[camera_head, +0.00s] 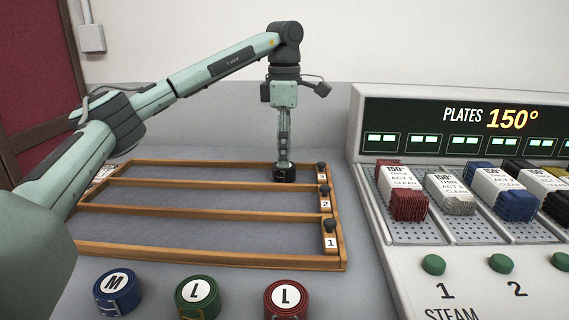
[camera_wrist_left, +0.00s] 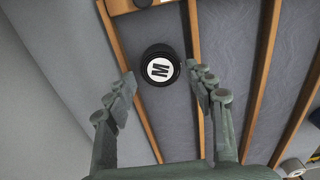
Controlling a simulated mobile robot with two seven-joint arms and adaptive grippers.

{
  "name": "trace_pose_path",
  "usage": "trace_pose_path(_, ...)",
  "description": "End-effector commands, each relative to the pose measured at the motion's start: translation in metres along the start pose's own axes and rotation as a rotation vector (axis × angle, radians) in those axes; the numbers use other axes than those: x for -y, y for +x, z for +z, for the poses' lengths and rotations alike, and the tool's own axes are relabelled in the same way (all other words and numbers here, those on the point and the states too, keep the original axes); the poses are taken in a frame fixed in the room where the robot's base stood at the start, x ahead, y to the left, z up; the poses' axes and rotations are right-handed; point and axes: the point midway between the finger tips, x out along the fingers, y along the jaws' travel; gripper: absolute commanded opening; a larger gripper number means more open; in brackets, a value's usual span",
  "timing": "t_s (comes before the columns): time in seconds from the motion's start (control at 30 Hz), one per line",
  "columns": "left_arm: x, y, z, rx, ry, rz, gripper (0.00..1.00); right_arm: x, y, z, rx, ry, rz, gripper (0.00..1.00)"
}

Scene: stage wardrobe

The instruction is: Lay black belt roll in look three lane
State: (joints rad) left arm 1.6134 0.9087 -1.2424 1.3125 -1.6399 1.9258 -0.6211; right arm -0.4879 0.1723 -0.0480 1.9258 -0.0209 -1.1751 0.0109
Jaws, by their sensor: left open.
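The black belt roll (camera_head: 284,177) lies in the far lane of the wooden lane rack (camera_head: 200,258), close to that lane's right end by the tag 3. In the left wrist view the black belt roll (camera_wrist_left: 161,82) shows its white M label upward, between two wooden rails. My left gripper (camera_head: 284,163) points down right above the roll. In the left wrist view its open fingers (camera_wrist_left: 163,82) stand apart on either side of the roll, with gaps visible. I cannot tell how deep the fingertips reach. My right gripper is not in view.
A blue roll (camera_head: 117,300), a green roll (camera_head: 198,304) and a red roll (camera_head: 286,303) sit in front of the rack. A steam plate machine (camera_head: 357,145) with several labelled bundles stands at the right. The two nearer lanes look clear.

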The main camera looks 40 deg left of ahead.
Motion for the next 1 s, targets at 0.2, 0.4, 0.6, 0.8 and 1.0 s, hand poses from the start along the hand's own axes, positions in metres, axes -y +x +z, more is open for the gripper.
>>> trace_pose_path(0.2, 0.0, -0.051, 0.001, 0.002, 0.001, 0.002, 0.54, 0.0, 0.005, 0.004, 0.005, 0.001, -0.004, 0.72)
trace_pose_path(0.4, 0.0, -0.078, 0.001, 0.0, 0.001, 0.001, 0.54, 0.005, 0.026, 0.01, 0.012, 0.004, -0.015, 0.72)
trace_pose_path(0.6, 0.0, -0.083, 0.0, 0.0, 0.001, -0.001, 0.54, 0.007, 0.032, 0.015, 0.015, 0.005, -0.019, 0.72)
trace_pose_path(0.8, 0.0, -0.083, 0.001, 0.0, 0.001, -0.001, 0.54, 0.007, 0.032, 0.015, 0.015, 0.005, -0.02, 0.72)
trace_pose_path(1.0, 0.0, -0.082, 0.001, 0.0, 0.001, -0.001, 0.54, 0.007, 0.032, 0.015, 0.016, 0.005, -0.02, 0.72)
